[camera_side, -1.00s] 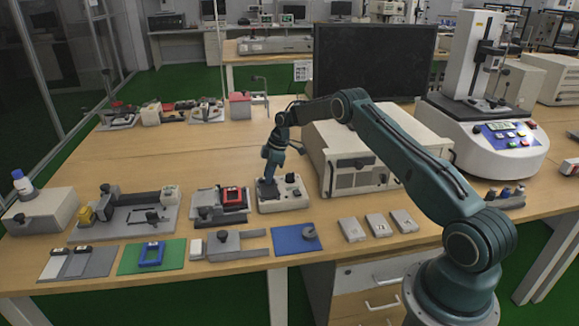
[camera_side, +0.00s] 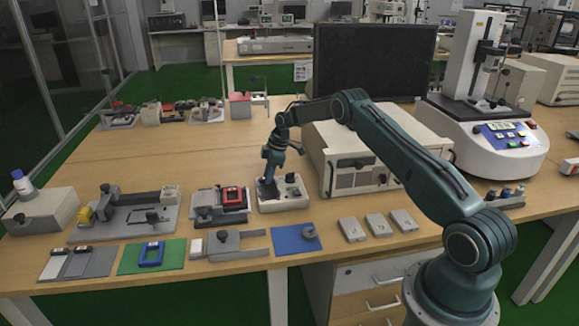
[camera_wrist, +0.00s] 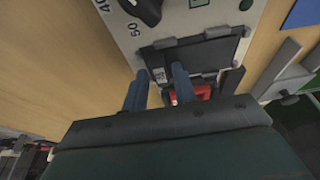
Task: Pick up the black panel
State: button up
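The black panel (camera_wrist: 208,54) lies on the top of a white control box with a dial and printed numbers; in the side view the panel (camera_side: 266,190) shows small and partly covered by my gripper. My gripper (camera_side: 269,179) points down over the left part of the box. In the wrist view my gripper (camera_wrist: 161,70) shows two blue fingers with a gap between them. One finger overlaps the panel's near edge and the other is by its left side. Nothing is seen held between them. Whether the fingertips touch the panel cannot be told.
The white control box (camera_side: 284,203) has knobs on its right half. A fixture with a red frame (camera_side: 232,195) stands just left. A blue mat (camera_side: 295,239) lies in front, and a large beige instrument (camera_side: 372,150) stands close on the right.

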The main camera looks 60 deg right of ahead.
grip_shut()
jog(key=shift+r, duration=0.1)
jog(key=shift+r, duration=2.4)
